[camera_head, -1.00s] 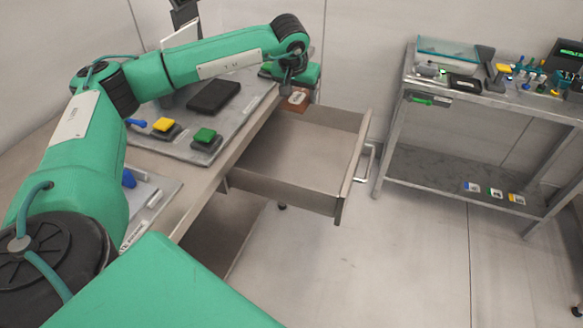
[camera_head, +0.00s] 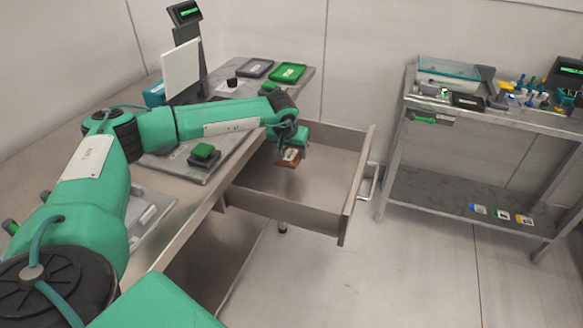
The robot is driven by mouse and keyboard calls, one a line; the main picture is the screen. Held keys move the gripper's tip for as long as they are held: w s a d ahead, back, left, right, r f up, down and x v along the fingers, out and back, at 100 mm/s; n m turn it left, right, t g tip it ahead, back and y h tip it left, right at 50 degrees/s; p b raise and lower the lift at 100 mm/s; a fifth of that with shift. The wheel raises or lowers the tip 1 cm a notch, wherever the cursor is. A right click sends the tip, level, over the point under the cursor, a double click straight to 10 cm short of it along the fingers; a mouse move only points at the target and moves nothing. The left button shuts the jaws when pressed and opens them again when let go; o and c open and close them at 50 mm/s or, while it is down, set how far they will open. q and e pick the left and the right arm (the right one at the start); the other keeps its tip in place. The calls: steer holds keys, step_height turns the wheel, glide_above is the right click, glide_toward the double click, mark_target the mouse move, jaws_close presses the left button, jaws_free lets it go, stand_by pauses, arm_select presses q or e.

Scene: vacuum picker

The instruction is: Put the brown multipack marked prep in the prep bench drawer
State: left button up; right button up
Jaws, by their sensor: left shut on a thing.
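My left gripper (camera_head: 289,146) is shut on a brown multipack (camera_head: 286,160) with a white label; the label's text is too small to read. The multipack hangs tilted over the left part of the open drawer (camera_head: 325,176). The drawer is pulled out from the bench (camera_head: 195,220), and its visible floor is empty. The gripper's fingers are mostly hidden behind the wrist and the pack. I cannot tell whether the pack touches the drawer floor. My right gripper is not in view.
The drawer's front panel and handle (camera_head: 368,182) stand to the right. A green button (camera_head: 204,152), a grey tray (camera_head: 255,68) and a green tray (camera_head: 288,72) sit on the bench. A metal cart (camera_head: 480,115) with small items stands at the right. Floor between is clear.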

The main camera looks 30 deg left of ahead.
mark_target(292, 175)
arm_select(q)
steer(key=shift+f, duration=3.15)
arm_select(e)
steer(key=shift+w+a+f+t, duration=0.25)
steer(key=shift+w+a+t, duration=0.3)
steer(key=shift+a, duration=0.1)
arm_select(q)
steer(key=shift+b, duration=0.3)
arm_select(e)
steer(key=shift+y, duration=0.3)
arm_select(q)
steer(key=o, duration=1.1)
steer(key=shift+f, duration=0.1)
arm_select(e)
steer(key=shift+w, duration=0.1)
arm_select(q)
steer(key=shift+s+r, duration=0.1)
steer(key=shift+r, duration=0.3)
steer(key=p+v, duration=0.1)
steer(key=v, duration=1)
steer(key=shift+s+d+r, duration=0.1)
steer(key=shift+s+r, duration=0.1)
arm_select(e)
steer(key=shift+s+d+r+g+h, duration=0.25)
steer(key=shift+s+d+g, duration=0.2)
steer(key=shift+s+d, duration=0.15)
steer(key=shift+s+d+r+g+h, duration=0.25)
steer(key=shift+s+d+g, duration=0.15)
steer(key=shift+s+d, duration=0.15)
